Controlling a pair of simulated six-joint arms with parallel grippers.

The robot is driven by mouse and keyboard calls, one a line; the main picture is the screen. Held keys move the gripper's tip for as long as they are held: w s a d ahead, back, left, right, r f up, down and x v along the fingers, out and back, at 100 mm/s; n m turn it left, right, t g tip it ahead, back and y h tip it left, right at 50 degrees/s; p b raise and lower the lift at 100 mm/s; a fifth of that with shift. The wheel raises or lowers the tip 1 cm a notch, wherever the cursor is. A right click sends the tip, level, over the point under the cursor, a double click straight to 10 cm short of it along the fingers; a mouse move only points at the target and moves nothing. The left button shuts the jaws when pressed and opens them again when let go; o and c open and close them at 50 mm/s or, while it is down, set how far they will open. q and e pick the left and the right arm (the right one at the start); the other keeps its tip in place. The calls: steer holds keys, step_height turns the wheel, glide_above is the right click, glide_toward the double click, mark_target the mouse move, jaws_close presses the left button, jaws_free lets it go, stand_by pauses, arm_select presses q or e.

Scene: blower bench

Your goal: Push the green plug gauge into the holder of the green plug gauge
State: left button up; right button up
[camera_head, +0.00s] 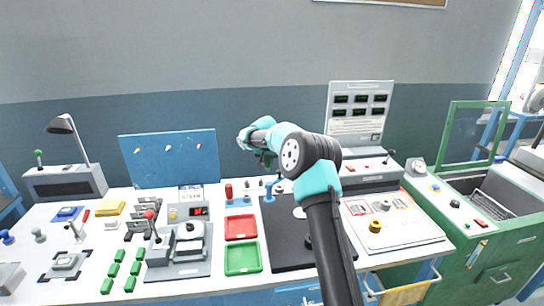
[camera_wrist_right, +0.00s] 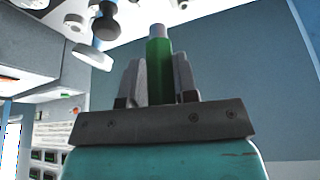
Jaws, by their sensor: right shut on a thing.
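My right gripper (camera_wrist_right: 158,68) is shut on the green plug gauge (camera_wrist_right: 159,72) in the right wrist view. The gauge is a green cylinder with a grey end, and it points out past the two grey fingers. In the head view, my right gripper (camera_head: 266,164) is above the back middle of the bench. The gauge is too hidden there to make out. A red plug gauge (camera_head: 228,190) stands upright at the back of the bench. I cannot tell which of the small stands near it is the green gauge's holder. My left gripper is not in view.
A red tray (camera_head: 241,227) and a green tray (camera_head: 242,259) lie in front of the gauges. A black mat (camera_head: 282,240) lies to their right, partly behind my right arm. A blue post (camera_head: 268,191) stands close to the gripper. A blue panel (camera_head: 168,158) rises at the back left.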

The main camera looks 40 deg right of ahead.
steer(key=w+a+f+n, duration=0.2)
steer(key=a+f, duration=0.3)
steer(key=a, duration=0.4)
steer(key=shift+w+a+f+n+t+y, duration=0.3)
steer(key=shift+w+f+y, duration=0.1)
steer(key=shift+w, duration=0.2)
steer(key=shift+f, duration=2.4)
steer(key=shift+f, duration=1.7)
steer(key=o, duration=1)
steer(key=v, duration=1.7)
steer(key=shift+r, duration=0.2)
